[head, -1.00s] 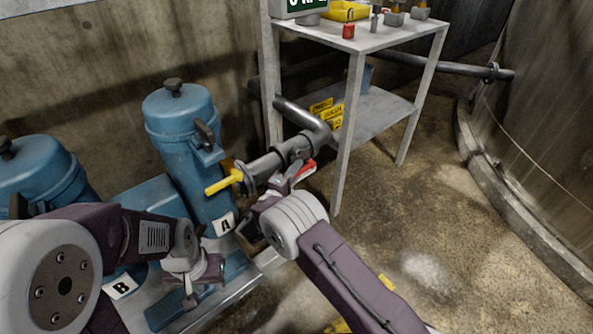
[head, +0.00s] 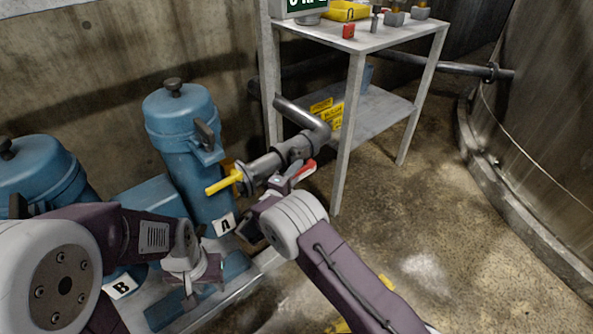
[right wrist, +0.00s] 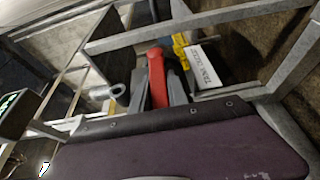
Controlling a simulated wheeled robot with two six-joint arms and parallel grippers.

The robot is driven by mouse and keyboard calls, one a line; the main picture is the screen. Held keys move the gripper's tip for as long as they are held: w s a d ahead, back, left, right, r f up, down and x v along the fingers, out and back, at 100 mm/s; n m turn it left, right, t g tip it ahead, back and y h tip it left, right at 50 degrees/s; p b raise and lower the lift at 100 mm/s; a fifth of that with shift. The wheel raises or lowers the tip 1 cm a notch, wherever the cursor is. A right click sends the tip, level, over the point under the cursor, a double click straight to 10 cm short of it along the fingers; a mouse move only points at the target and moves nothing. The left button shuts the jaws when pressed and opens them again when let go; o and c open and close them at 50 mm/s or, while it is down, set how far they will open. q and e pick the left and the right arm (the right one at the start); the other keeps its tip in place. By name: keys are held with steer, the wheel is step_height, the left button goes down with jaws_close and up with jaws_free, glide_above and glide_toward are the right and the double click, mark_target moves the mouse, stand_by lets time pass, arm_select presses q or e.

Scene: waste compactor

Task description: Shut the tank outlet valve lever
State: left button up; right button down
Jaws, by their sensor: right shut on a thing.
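A valve lever with a red grip (head: 304,170) sits on the grey pipe (head: 292,151) beside the shelf's front leg. In the right wrist view the red lever (right wrist: 157,76) stands between the two grey fingers of my right gripper (right wrist: 158,92), which is shut on it. In the head view my right gripper (head: 274,192) is at the valve, partly hidden by its own wrist. A white label with dark letters (right wrist: 203,66) is beside the lever. My left gripper (head: 190,290) hangs low at the left, over the blue machine base; its finger gap is unclear.
A yellow handle (head: 223,183) sticks out from the pipe's left end, close to my right gripper. Blue canisters, A (head: 180,120) and B (head: 38,168), stand left. A metal shelf (head: 352,130) stands behind the valve. Floor to the right is open, up to the large tank (head: 550,100).

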step_height(320, 180, up, 2)
steer(key=m+g+y+p, duration=0.1)
steer(key=g+p, duration=0.1)
steer(key=p, duration=0.2)
steer(key=shift+r, duration=0.2)
steer(key=shift+w+d+f+m+g+y+p, duration=0.15)
steer(key=shift+f+m+g+y+p, duration=0.15)
steer(key=shift+g+y, duration=0.3)
steer(key=c, duration=1.3)
jaws_free()
steer(key=shift+r, duration=0.15)
steer(key=shift+r, duration=0.15)
